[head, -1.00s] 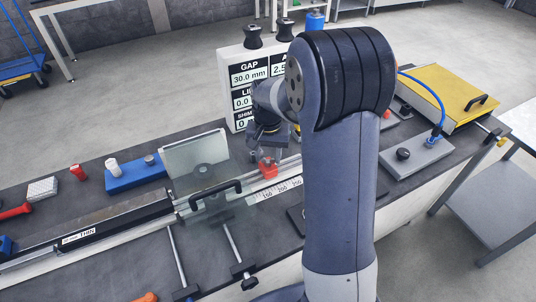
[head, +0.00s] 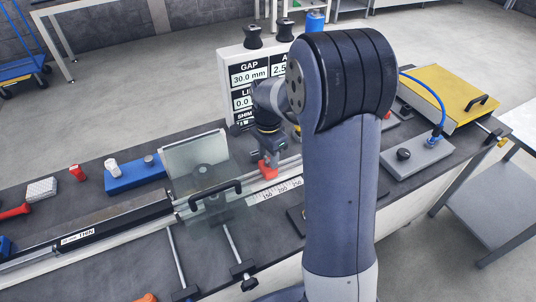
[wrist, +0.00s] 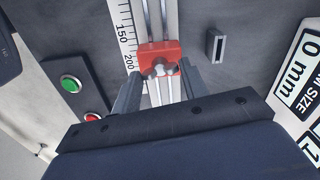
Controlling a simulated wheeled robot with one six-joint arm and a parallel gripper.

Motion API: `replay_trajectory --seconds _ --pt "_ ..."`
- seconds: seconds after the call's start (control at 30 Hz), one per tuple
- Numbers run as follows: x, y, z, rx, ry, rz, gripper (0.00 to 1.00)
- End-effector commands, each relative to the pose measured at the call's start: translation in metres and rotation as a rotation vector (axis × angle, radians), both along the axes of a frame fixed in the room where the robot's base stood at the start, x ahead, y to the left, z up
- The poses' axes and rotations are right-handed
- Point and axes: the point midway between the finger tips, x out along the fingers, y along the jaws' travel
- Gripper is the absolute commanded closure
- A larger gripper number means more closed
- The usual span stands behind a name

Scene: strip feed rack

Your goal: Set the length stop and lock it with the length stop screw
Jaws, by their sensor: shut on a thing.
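The length stop is a red block (wrist: 160,54) on the rail beside the printed scale, near the 200 mark in the wrist view. It also shows in the head view (head: 267,168), below my gripper (head: 269,150). A pale metal screw (wrist: 160,69) sits on the near face of the block. In the wrist view the two fingers of my gripper (wrist: 161,74) stand at the left and right sides of the red block, shut on it. The exact contact at the fingertips is partly hidden.
The clear guard (head: 198,165) with a black handle stands left of the stop. A display board (head: 240,75) reading GAP 30.0 mm stands behind. A green button (wrist: 71,84) and a red button (wrist: 92,117) are on a plate at left. A slotted block (wrist: 215,46) is at right.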

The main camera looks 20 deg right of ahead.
Motion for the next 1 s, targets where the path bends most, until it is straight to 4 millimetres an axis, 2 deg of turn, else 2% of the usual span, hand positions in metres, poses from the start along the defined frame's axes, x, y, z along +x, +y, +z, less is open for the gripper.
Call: replay_trajectory --seconds 0.27,0.7,0.73,1.0 --pt "0.0008 0.0000 0.0009 0.000 -0.003 -0.067 0.81" --pt "0.0008 0.0000 0.0010 0.000 -0.003 -0.074 0.81" --pt "0.0008 0.0000 0.0010 0.000 -0.003 -0.074 0.57" --pt "0.0003 0.0000 0.0005 0.000 -0.001 -0.074 0.36"
